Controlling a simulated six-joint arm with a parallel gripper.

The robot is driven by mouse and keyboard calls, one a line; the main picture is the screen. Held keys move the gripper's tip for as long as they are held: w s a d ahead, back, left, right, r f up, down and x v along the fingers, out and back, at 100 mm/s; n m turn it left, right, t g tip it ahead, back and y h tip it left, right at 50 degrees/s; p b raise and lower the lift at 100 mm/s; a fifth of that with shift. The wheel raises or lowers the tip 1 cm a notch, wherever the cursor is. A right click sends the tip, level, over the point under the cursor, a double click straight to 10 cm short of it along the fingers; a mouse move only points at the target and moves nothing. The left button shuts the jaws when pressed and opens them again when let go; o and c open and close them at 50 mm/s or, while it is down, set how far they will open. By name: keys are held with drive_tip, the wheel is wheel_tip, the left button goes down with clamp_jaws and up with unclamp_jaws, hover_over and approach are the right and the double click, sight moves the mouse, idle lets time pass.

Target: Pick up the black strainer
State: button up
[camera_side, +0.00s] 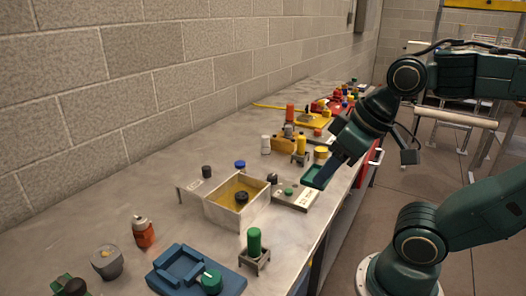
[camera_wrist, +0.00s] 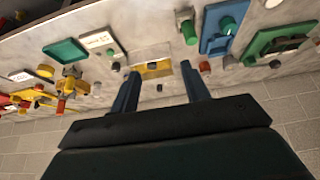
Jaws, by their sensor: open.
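A small black round piece (camera_side: 242,197), which looks like the black strainer, lies inside an open box (camera_side: 222,213) with pale walls and a yellow floor. Its details are too small to make out. In the wrist view the box (camera_wrist: 153,76) shows between my fingertips, with the dark piece (camera_wrist: 152,66) in it. My gripper (camera_side: 326,172) is open, to the right of the box and above the table edge, apart from the black piece. The open fingers also show in the wrist view (camera_wrist: 160,69), with nothing between them.
A white plate with a black cap (camera_side: 206,171) stands left of the box. A green tray (camera_side: 311,176) lies near my fingers, beside a labelled plate (camera_side: 297,195). A green cylinder on a stand (camera_side: 254,245) and a blue tray (camera_side: 180,268) are in front. A brick wall runs behind.

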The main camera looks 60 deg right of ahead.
drive_tip(key=shift+c, duration=0.6)
drive_tip(key=shift+w, duration=0.1)
drive_tip(key=w+d+n+g, duration=0.2)
drive_tip(key=w+n+g, duration=0.1)
drive_tip(key=w+n, duration=0.95)
drive_tip(key=w+d+f+n+g, duration=0.2)
drive_tip(key=w+f+n, duration=0.5)
drive_tip(key=w, duration=0.5)
drive_tip(key=shift+w+d+f+n+g, duration=0.2)
drive_tip(key=shift+d+f+n+g, duration=0.1)
drive_tip(key=shift+d+n, duration=0.5)
